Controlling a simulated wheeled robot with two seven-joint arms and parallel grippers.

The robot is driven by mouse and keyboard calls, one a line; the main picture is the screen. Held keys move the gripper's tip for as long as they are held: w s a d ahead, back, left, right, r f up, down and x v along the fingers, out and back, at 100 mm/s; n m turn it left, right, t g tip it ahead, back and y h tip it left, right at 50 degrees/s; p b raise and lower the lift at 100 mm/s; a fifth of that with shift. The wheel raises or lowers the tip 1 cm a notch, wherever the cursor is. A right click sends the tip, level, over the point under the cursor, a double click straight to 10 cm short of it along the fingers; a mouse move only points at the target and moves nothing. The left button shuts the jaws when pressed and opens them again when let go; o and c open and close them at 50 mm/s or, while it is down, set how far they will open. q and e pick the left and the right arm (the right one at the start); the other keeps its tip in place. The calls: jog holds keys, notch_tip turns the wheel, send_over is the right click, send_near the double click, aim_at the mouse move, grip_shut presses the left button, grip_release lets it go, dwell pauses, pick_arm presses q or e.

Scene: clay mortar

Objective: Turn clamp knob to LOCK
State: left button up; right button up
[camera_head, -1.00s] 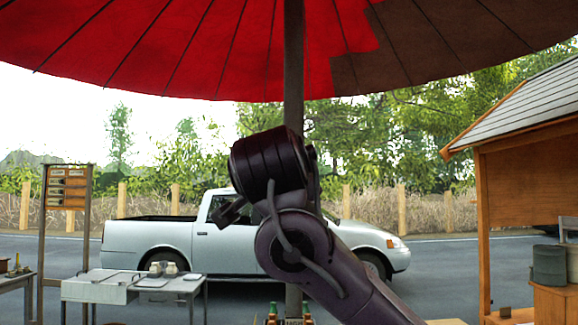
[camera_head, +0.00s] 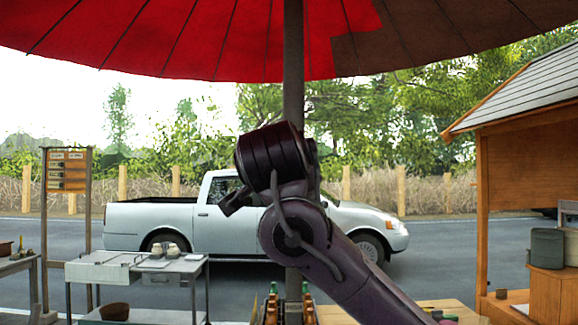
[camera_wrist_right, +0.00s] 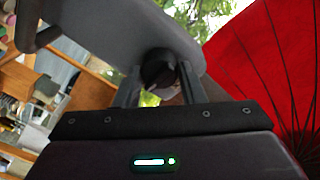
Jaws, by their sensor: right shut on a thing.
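In the right wrist view a dark round knob (camera_wrist_right: 158,70) sits against a smooth grey rounded body (camera_wrist_right: 125,30). My right gripper (camera_wrist_right: 158,80) has one finger on each side of the knob and is shut on it. No LOCK marking can be read. In the head view my right arm rises from the lower right in front of the umbrella pole (camera_head: 293,80); the gripper and knob cannot be made out there. My left gripper is not in view.
A red and brown umbrella (camera_head: 200,40) spreads overhead. Bottles (camera_head: 272,305) stand at the bottom centre by the pole. A grey side table (camera_head: 105,270) is at left, a wooden stall (camera_head: 520,190) at right. A white pickup (camera_head: 240,215) is parked behind.

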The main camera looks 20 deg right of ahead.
jog(key=shift+d+f+n+t+y+b, duration=0.1)
jog(key=shift+n+t+y+b, duration=0.2)
jog(key=shift+n+b, duration=2)
jog(key=shift+r+n+t+y+b, duration=0.1)
jog(key=shift+n+t+y+b, duration=0.3)
jog(key=shift+n, duration=3.65)
jog(key=shift+d+f+n+t+y+b, duration=0.15)
jog(key=shift+n+b, duration=1.35)
jog(key=shift+n, duration=1.65)
jog(key=shift+a, duration=0.1)
jog(key=o, duration=1)
jog(key=b+v, duration=0.3)
jog(key=v, duration=0.5)
